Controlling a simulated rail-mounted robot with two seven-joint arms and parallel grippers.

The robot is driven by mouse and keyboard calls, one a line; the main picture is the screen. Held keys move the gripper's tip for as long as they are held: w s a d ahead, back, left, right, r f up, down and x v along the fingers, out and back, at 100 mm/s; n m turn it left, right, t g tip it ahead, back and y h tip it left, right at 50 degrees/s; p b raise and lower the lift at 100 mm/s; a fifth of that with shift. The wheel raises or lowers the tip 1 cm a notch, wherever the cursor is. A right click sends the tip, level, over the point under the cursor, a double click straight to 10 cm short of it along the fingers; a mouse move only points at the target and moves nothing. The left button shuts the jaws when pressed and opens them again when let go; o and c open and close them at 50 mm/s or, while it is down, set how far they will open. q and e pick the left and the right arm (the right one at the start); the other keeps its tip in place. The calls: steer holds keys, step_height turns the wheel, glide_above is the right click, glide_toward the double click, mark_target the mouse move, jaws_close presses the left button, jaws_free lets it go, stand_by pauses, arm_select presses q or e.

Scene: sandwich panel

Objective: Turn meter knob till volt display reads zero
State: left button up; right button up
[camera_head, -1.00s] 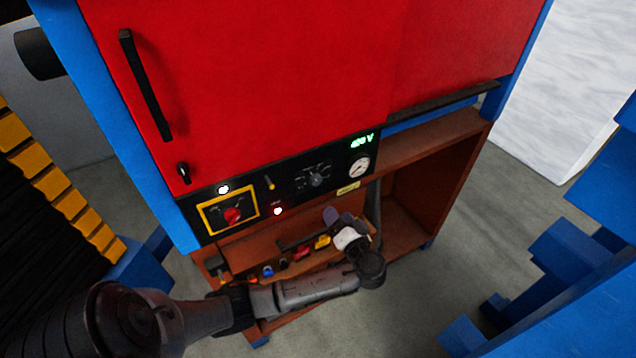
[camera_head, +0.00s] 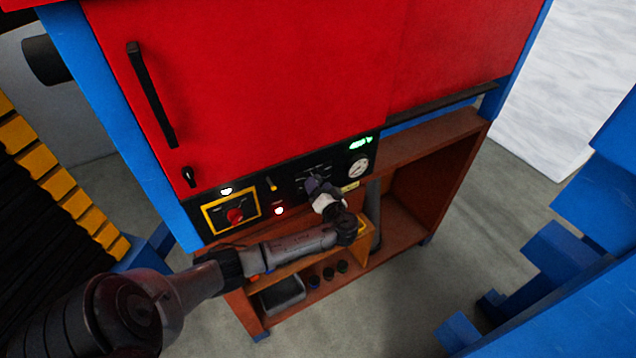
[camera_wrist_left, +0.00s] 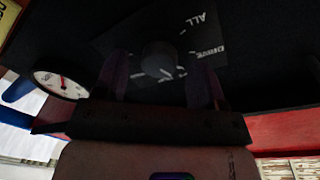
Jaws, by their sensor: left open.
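The black meter knob (camera_wrist_left: 158,58) sits on the dark control panel (camera_wrist_left: 262,50), with white markings around it in the left wrist view. My left gripper (camera_head: 313,184) is open in front of the knob; in the wrist view its two purple fingers (camera_wrist_left: 160,80) stand on either side of the knob's lower part. I cannot tell whether they touch it. In the head view the gripper hides most of the knob. The green volt display (camera_head: 361,143) is lit at the panel's upper right, but its digits are too blurred to read. My right gripper is not in view.
A round white gauge (camera_head: 358,168) is right of the knob. Below is a brown open shelf (camera_head: 405,215) with a grey bin (camera_head: 283,293). Blue structures (camera_head: 575,255) stand at the right.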

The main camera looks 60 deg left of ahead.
arm_select(q)
steer(key=shift+a, duration=0.55)
steer(key=c, duration=0.9)
